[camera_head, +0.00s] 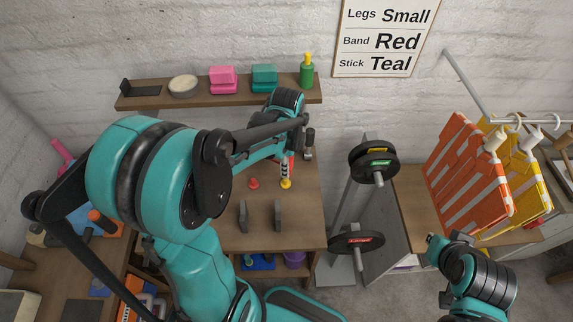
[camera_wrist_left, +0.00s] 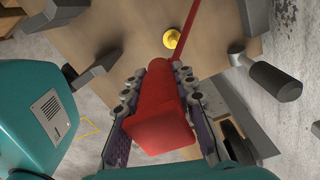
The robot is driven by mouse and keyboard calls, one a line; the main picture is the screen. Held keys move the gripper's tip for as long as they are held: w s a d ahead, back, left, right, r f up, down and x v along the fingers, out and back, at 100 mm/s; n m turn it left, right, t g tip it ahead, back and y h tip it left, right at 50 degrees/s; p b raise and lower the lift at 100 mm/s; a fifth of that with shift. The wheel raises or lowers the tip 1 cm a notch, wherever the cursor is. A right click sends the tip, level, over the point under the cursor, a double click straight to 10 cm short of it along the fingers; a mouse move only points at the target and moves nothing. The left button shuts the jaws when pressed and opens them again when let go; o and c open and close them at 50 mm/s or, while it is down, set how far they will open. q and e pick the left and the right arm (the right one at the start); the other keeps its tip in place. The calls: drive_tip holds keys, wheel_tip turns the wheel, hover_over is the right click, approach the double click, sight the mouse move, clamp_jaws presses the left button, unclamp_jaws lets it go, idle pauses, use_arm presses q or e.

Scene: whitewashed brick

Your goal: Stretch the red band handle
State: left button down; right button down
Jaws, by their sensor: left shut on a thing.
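The red band handle (camera_wrist_left: 160,112) is between the fingers of my left gripper (camera_wrist_left: 158,88) in the left wrist view, and the gripper is shut on it. A taut-looking red band (camera_wrist_left: 186,32) runs from the handle up to the top edge of that view. In the head view my left gripper (camera_head: 287,158) is above the back part of the wooden table (camera_head: 288,219), largely hidden by its arm. A yellow peg (camera_head: 286,184) and a red peg (camera_head: 253,184) stand on the table.
Two dark upright blocks (camera_head: 243,216) stand at the table's front. A wall shelf (camera_head: 218,89) is behind. A sign (camera_head: 387,38) reads Legs Small, Band Red, Stick Teal.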

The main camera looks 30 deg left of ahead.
use_arm(q)
drive_tip(key=s+d+p, duration=0.2)
drive_tip(key=s+d, duration=0.4)
drive_tip(key=s, duration=0.6)
drive_tip(key=shift+s+d, duration=0.15)
drive_tip(key=shift+d, duration=0.2)
idle(1.1)
idle(0.5)
drive_tip(key=shift+w+a+b, duration=0.45)
drive_tip(key=shift+w+a, duration=0.7)
drive_tip(key=shift+w, duration=0.9)
drive_tip(key=shift+w+a+b, duration=0.5)
drive_tip(key=shift+w+a, duration=0.6)
drive_tip(key=shift+w, duration=1)
drive_tip(key=shift+w+a+b, duration=0.45)
drive_tip(key=shift+w+a, duration=0.7)
drive_tip(key=shift+w, duration=0.9)
drive_tip(key=s+a, duration=0.3)
drive_tip(key=a, duration=0.8)
